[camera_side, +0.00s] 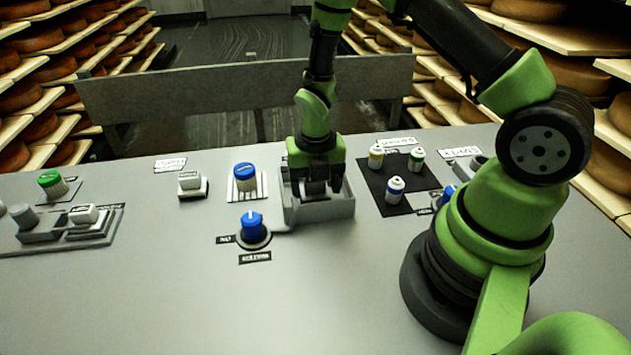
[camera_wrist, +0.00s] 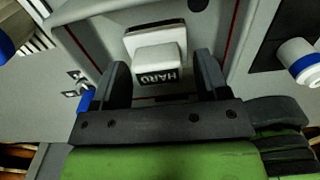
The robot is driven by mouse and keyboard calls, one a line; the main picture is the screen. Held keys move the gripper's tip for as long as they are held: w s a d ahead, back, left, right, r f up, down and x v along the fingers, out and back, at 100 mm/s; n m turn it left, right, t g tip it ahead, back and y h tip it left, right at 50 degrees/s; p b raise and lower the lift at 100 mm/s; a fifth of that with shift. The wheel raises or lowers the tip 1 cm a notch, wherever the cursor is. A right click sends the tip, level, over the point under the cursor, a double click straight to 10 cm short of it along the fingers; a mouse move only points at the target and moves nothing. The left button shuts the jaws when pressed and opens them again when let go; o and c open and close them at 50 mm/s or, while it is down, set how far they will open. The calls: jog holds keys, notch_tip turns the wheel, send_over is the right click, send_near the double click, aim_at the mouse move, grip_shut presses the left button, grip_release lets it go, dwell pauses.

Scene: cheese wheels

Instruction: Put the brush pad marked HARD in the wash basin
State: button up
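The wash basin (camera_side: 320,211) is a grey open-topped box right of the middle of the grey bench in the side view. The brush pad marked HARD (camera_wrist: 156,47), a pale block with a black label, lies inside the basin in the wrist view. My gripper (camera_wrist: 162,64) is open, its two dark fingers on either side of the pad with a gap visible on the right; the left gap is narrow. In the side view my gripper (camera_side: 318,188) points down into the basin and mostly hides the pad.
A blue knob (camera_side: 253,228) and a blue-capped brush (camera_side: 245,178) stand left of the basin. A dark mat (camera_side: 410,190) with small bottles lies right. Other pale pads stand left, one on a holder (camera_side: 190,182), one on a tray (camera_side: 84,213). The front bench is clear.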

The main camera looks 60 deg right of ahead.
notch_tip(320, 180, up, 20)
jog(key=s+a+r+m+t, duration=0.1)
jog(key=s+a+m+t, duration=0.15)
jog(key=m, duration=0.65)
jog(key=s+a+r+m+t+y, duration=0.1)
jog(key=s+r+m, duration=0.3)
jog(key=m, duration=0.7)
jog(key=s+a+r+m+t+y, duration=0.1)
jog(key=s+a+r+m+t, duration=0.1)
jog(key=s+m, duration=0.5)
jog(key=r+m+t, duration=0.1)
jog(key=m, duration=0.3)
jog(key=shift+s+r+t, duration=0.3)
jog(key=shift+r+t, duration=0.05)
